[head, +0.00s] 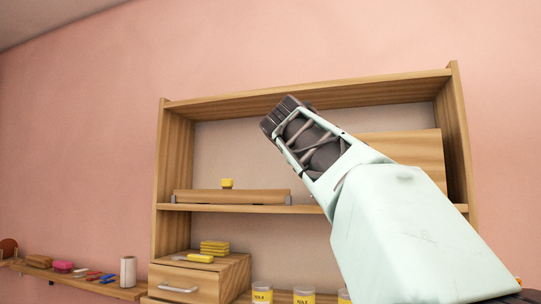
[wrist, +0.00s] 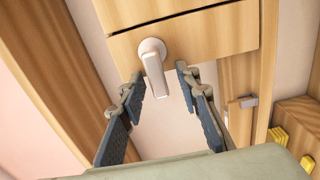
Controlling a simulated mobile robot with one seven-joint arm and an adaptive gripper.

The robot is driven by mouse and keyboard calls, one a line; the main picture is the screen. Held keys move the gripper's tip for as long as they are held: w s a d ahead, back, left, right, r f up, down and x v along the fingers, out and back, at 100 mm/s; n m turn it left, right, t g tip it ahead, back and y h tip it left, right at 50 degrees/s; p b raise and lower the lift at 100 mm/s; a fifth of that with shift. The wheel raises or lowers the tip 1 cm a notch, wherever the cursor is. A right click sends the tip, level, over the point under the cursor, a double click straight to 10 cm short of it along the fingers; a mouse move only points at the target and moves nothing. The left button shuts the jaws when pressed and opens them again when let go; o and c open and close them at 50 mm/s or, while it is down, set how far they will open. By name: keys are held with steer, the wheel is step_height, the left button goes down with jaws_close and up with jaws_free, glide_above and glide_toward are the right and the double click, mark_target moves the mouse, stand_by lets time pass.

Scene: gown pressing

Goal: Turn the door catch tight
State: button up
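The door catch (wrist: 154,68) shows in the wrist view as a pale lever on a round base, mounted on a wooden panel (wrist: 215,35). The lever hangs downward, slightly tilted. My gripper (wrist: 159,84) is open, with one dark-padded finger on each side of the lever. Gaps show between the fingers and the lever, and nothing is held. In the head view my gripper (head: 284,112) is raised in front of the upper part of the wooden cabinet (head: 175,150). The catch cannot be made out there.
A shelf (head: 300,209) bears a long wooden piece (head: 230,197) and a yellow block (head: 227,183). Below are yellow bars (head: 214,247), a drawer (head: 180,286) and labelled jars (head: 262,293). A low side shelf (head: 115,290) holds small items.

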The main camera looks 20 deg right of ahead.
steer(key=shift+s+a, duration=0.1)
steer(key=shift+c, duration=0.4)
jaws_close()
steer(key=shift+r, duration=0.1)
steer(key=m, duration=0.2)
steer(key=r+m, duration=0.1)
steer(key=shift+m, duration=0.4)
steer(key=m, duration=0.2)
steer(key=r+m, duration=0.1)
steer(key=shift+s+d+m, duration=0.15)
steer(key=shift+d+m, duration=0.1)
steer(key=shift+m, duration=0.05)
steer(key=m, duration=0.3)
steer(key=d+m, duration=0.1)
steer(key=m, duration=0.1)
steer(key=shift+s+r+b, duration=0.35)
steer(key=shift+r, duration=0.05)
steer(key=shift+s+d+r+m+b, duration=0.1)
steer(key=shift+d+m+b, duration=0.1)
steer(key=shift+m, duration=0.75)
steer(key=shift+s+d+r+m+b, duration=0.1)
steer(key=shift+s+d+m, duration=0.05)
steer(key=shift+m, duration=0.75)
steer(key=shift+s+d+m+b, duration=0.1)
steer(key=shift+d+m, duration=0.1)
steer(key=shift+m, duration=0.75)
